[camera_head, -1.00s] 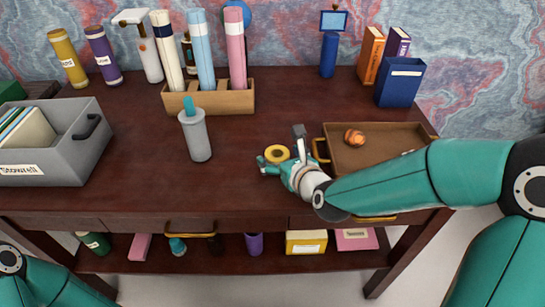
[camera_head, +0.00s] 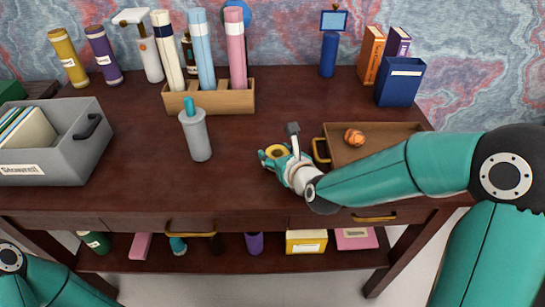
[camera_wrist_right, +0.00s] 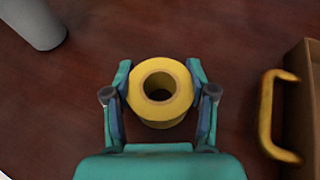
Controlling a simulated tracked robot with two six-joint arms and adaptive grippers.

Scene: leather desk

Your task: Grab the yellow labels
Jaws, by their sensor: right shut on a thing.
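The yellow labels are a yellow roll with a dark centre hole (camera_wrist_right: 178,83), seen between my right gripper's fingers in the right wrist view. In the head view the roll (camera_head: 281,149) sits at desk level, left of the brown tray. My right gripper (camera_head: 274,157) is shut on the roll, one finger on each side; its fingers also show in the right wrist view (camera_wrist_right: 160,92). I cannot tell whether the roll still touches the desk. Part of my left arm shows at the lower left, but its gripper is out of view.
A brown tray (camera_head: 346,162) with a gold handle and an orange-brown item (camera_head: 354,137) stands just right of the roll. A grey bottle (camera_head: 196,136) stands to the left. A grey bin (camera_head: 62,159) is at far left. A wooden holder (camera_head: 235,101) with rolled tubes stands behind.

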